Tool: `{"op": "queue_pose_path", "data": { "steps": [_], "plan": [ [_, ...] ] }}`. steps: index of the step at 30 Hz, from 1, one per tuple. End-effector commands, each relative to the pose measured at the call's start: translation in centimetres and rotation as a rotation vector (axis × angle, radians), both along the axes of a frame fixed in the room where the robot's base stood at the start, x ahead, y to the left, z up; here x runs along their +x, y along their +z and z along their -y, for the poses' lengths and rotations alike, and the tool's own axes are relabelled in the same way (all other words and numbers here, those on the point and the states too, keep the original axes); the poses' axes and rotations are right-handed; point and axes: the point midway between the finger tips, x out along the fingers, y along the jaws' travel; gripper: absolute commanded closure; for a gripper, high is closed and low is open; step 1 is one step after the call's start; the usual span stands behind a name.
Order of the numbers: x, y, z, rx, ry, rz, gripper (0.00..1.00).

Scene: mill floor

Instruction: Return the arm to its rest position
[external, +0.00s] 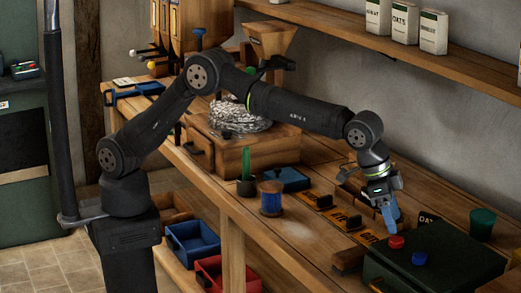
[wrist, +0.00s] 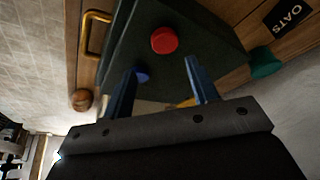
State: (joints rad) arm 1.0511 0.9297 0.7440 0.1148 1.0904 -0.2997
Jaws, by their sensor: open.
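My arm stretches from its base at the left across the workbench to the right. My gripper (external: 388,217) is low over the bench, just behind and above the dark green box (external: 440,262) with a red button (external: 396,242) and a blue button (external: 419,259). In the wrist view my gripper (wrist: 160,66) has its two blue fingers apart with nothing held between them. The red button (wrist: 164,40) shows beyond the fingertips, and the blue button (wrist: 142,77) is beside the left finger. Whether a finger touches the box is unclear.
A green cup (external: 482,224) stands right of my gripper. Wooden blocks with orange labels (external: 345,219), a blue spool (external: 271,198) and a wooden mill (external: 242,145) stand on the bench. A shelf (external: 400,48) with white boxes runs above. Blue (external: 193,243) and red bins sit below.

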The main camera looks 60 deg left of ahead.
Motion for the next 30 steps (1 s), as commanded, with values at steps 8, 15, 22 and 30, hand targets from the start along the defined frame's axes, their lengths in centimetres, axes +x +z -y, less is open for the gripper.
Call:
{"op": "queue_pose_path", "data": {
  "steps": [8, 15, 22, 30],
  "plan": [
    [-5.1, 3.1, 0.3, -0.001, -0.004, 0.002, 0.46],
    [-9.2, 5.6, 0.4, -0.002, -0.004, 0.001, 0.46],
    [-9.7, 5.7, -1.8, 0.002, 0.005, 0.002, 0.46],
    [-9.1, 4.4, -5.7, 0.002, 0.013, 0.003, 0.46]
  ]
}}
